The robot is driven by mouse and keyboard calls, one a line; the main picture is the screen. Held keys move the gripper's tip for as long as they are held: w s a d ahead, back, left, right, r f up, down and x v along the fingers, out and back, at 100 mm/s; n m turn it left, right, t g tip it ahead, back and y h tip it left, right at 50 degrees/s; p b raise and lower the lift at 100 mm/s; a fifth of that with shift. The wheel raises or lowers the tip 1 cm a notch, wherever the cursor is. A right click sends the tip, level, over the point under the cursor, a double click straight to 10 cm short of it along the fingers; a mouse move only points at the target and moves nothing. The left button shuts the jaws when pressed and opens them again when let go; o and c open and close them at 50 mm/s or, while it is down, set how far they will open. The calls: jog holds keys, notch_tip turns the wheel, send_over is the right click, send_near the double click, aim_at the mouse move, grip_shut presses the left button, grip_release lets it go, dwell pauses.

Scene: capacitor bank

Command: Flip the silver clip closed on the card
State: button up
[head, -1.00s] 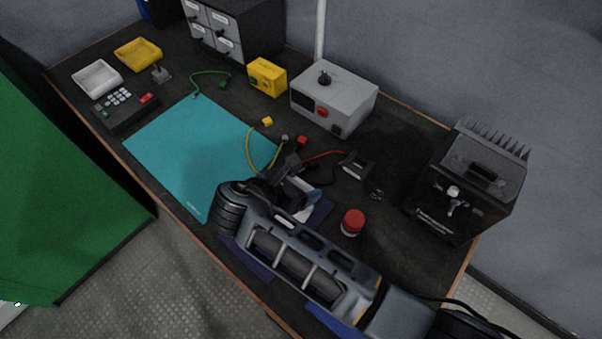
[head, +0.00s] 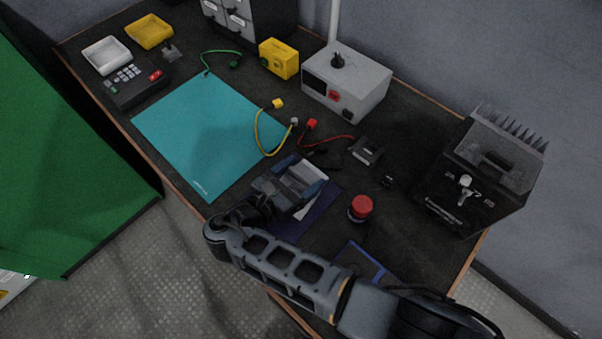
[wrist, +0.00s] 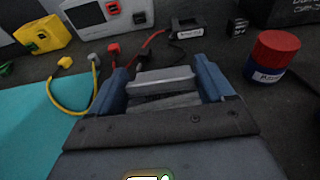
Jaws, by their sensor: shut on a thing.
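My gripper (head: 303,174) is over the dark purple board (head: 320,209) near the table's front edge. A white card (head: 312,178) lies on this board, partly hidden by my gripper. In the wrist view, the two blue-grey fingers of my gripper (wrist: 163,80) stand wide apart with a silver bar, which looks like the silver clip (wrist: 160,80), between them. My gripper is shut on it. The hinge of the clip and its exact angle to the card cannot be made out.
A red-capped jar (head: 360,208) stands close to the right of the board. Yellow (head: 262,140) and red (head: 330,137) leads lie behind it. A teal mat (head: 210,135) is at left. A grey box (head: 346,85) and a black finned unit (head: 480,175) stand farther back.

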jog(key=o, duration=0.9)
jog(key=shift+b+v, duration=0.4)
jog(key=shift+v, duration=3.5)
jog(key=shift+f, duration=0.1)
